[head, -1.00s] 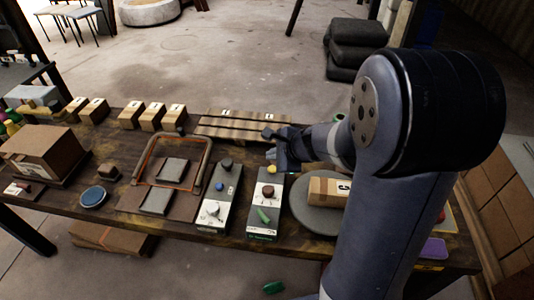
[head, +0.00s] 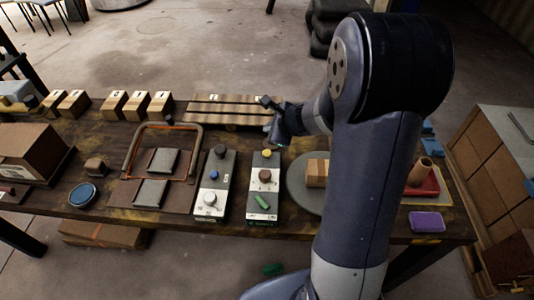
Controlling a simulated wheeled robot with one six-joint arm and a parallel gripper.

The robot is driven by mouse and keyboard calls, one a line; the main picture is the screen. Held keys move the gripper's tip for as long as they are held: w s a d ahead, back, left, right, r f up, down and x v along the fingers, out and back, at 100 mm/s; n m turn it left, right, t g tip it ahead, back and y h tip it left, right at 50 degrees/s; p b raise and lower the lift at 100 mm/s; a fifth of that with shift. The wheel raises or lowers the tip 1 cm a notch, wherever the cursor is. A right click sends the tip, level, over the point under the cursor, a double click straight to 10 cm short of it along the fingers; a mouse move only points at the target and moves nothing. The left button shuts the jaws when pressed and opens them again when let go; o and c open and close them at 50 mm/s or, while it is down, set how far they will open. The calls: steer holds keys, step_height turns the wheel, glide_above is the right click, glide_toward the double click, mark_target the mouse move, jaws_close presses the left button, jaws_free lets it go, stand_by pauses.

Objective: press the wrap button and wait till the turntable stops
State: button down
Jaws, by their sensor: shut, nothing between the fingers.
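The turntable (head: 296,186) is a grey disc on the table, partly hidden behind my arm. A cardboard box (head: 317,171) stands on it. Just left of the turntable is a control box (head: 252,185) with a yellow button (head: 267,153), a dark red-brown knob (head: 265,175) and a green lever (head: 263,201). A second control box (head: 205,185) with a blue button (head: 213,174) and a white dial stands further left. I cannot read which button is for wrap. My gripper (head: 272,125) is shut and empty, above and behind the yellow button, apart from it as far as I can tell.
A slatted wooden rack (head: 225,109) lies behind the control boxes. A bag-sealing frame (head: 133,160) with grey pads is at left, with a blue round pad (head: 84,194). Several small boxes line the back. A purple block (head: 427,221) and red tray (head: 426,184) are at right.

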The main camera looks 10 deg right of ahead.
mark_target(270, 155)
steer(key=shift+f+b, duration=3.3)
steer(key=shift+f, duration=0.55)
steer(key=shift+f, duration=0.1)
steer(key=shift+f+b, duration=0.3)
steer(key=shift+b, duration=0.2)
steer(key=shift+f+b, duration=0.6)
steer(key=shift+b, duration=0.05)
steer(key=shift+r, duration=0.1)
steer(key=shift+r+p, duration=0.9)
steer(key=shift+r, duration=0.05)
